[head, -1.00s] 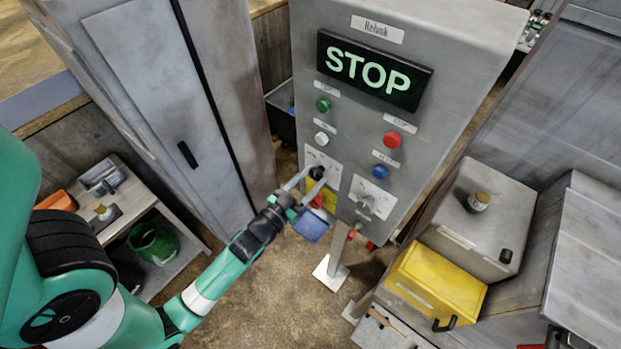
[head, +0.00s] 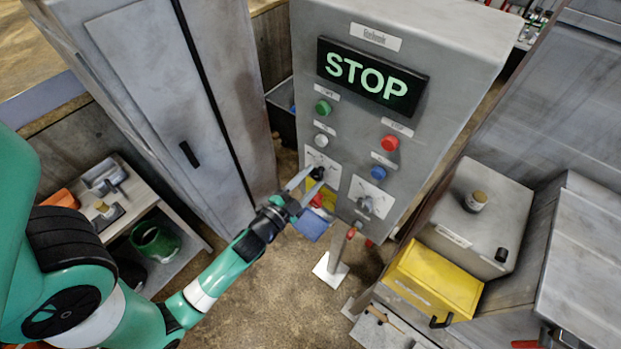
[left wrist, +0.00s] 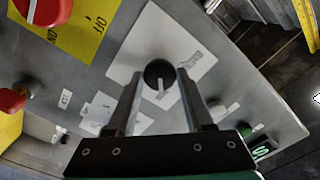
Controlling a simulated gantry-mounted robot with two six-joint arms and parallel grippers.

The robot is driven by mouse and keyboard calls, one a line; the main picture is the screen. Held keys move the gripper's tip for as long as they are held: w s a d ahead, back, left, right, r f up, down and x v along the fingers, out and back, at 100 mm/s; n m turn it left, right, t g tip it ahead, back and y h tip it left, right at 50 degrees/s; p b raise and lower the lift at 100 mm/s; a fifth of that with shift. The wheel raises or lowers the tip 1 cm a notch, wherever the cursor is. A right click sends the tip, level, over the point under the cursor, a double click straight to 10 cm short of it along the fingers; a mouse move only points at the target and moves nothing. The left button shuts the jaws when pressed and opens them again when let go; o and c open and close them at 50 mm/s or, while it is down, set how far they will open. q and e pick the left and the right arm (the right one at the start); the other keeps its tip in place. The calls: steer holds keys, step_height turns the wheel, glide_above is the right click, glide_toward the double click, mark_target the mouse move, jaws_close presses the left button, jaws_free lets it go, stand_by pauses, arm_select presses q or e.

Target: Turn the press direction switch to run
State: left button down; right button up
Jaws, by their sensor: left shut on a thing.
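The black rotary knob (head: 317,173) sits on a white plate low on the left of the grey control panel (head: 455,50). It also shows in the left wrist view (left wrist: 158,73), with a pale pointer aimed down toward my gripper's base. My left gripper (head: 308,181) is shut on this knob, one finger on each side (left wrist: 156,82). The plate's lettering is too small to read. A second, silver-grey selector (head: 365,204) is on the plate to the right. The display (head: 372,76) reads STOP in green. My right gripper is not in view.
Green (head: 323,107), white (head: 321,140), red (head: 390,143) and blue (head: 378,173) buttons sit above the switches. The left wrist view shows a red knob on a yellow plate (left wrist: 88,28). A yellow box (head: 435,279) stands at lower right, a tall cabinet (head: 150,80) at left.

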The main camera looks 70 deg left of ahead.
arm_select(q)
steer(key=shift+m, duration=0.4)
steer(key=shift+c, duration=1.4)
jaws_free()
steer(key=b+v, duration=0.6)
steer(key=v, duration=0.5)
steer(key=shift+s+d+b, duration=0.25)
steer(key=shift+b, duration=0.1)
